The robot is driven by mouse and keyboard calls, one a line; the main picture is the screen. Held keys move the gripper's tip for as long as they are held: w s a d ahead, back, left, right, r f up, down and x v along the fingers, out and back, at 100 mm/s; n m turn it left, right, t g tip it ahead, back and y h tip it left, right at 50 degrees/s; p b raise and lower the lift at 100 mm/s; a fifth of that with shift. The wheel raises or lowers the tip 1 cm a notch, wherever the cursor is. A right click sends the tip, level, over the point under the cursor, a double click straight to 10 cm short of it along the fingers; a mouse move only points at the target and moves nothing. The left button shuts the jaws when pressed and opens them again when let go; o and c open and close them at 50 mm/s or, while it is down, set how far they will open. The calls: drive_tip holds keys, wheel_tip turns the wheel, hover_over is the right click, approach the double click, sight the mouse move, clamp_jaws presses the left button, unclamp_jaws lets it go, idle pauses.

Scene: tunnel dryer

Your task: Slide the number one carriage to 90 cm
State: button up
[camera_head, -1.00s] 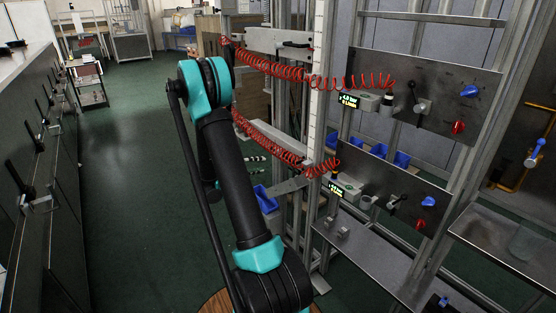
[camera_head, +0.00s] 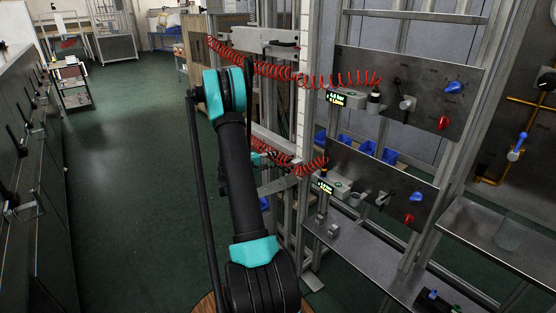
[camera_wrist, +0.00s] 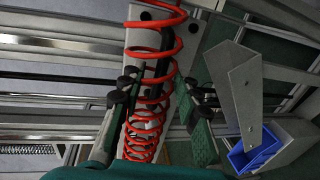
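Two grey horizontal carriage-like beams stand at the rails in the head view, an upper one (camera_head: 265,38) and a lower one (camera_head: 272,138). I cannot read a number on either. A white vertical scale strip (camera_head: 304,75) runs beside them; its figures are too small to read. Red coiled hoses, upper (camera_head: 290,71) and lower (camera_head: 290,160), run from the panels towards the beams. My gripper (camera_wrist: 160,88) shows in the wrist view with its dark fingers apart. A red coil (camera_wrist: 148,120) and a pale plate show between the fingers; contact cannot be told. My arm mostly hides the gripper in the head view.
Two grey valve panels, upper (camera_head: 425,95) and lower (camera_head: 375,185), stand right of the rails above a metal shelf (camera_head: 365,255). A grey bracket (camera_wrist: 236,85) and blue bin (camera_wrist: 256,148) are right of the gripper. Green floor at left is open.

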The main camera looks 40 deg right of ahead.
drive_tip(key=shift+x, duration=1)
clamp_jaws()
